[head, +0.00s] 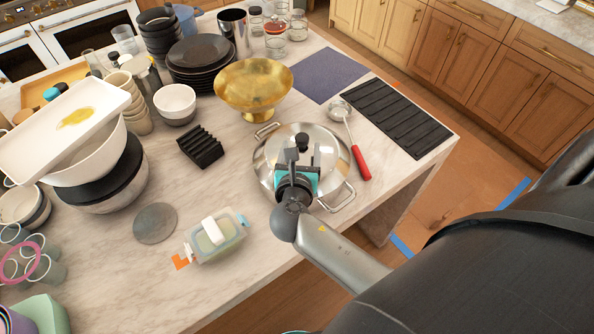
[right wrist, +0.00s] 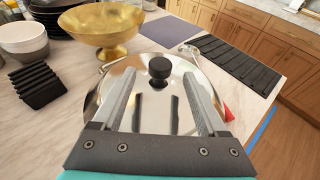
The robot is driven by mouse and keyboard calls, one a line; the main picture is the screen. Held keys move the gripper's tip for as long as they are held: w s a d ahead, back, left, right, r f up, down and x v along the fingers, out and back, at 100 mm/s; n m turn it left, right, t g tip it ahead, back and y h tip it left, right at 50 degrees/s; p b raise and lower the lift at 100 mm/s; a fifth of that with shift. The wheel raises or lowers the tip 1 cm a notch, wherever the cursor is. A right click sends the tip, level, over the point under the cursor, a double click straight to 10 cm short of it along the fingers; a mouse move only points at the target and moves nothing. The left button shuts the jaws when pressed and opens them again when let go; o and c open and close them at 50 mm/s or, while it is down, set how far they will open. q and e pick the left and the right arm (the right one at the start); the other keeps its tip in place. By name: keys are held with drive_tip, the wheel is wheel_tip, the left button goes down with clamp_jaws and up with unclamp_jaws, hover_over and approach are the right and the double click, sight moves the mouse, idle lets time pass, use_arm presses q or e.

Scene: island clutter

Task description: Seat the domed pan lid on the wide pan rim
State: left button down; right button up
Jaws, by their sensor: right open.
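The domed pan lid (head: 276,162) is shiny metal with a black knob (head: 302,139). It lies over the wide pan (head: 341,197), whose two loop handles stick out at the back left and front right. I cannot tell whether the lid's edge sits evenly on the rim. My right gripper (head: 303,156) is open above the lid, on the near side of the knob. In the right wrist view, the knob (right wrist: 159,70) shows between the spread fingertips (right wrist: 158,84), with nothing gripped. My left gripper is not in view.
A red-handled ladle (head: 360,162) lies close to the pan's right, beside a black ribbed mat (head: 392,117). A gold footed bowl (head: 253,87) stands behind. A black rack (head: 200,147) and a lidded container (head: 216,238) are to the left. Marble counter is bare between them.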

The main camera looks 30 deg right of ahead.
drive_tip(key=v, duration=1)
drive_tip(key=shift+s+a, duration=0.2)
drive_tip(key=shift+s, duration=0.05)
drive_tip(key=shift+r, duration=0.15)
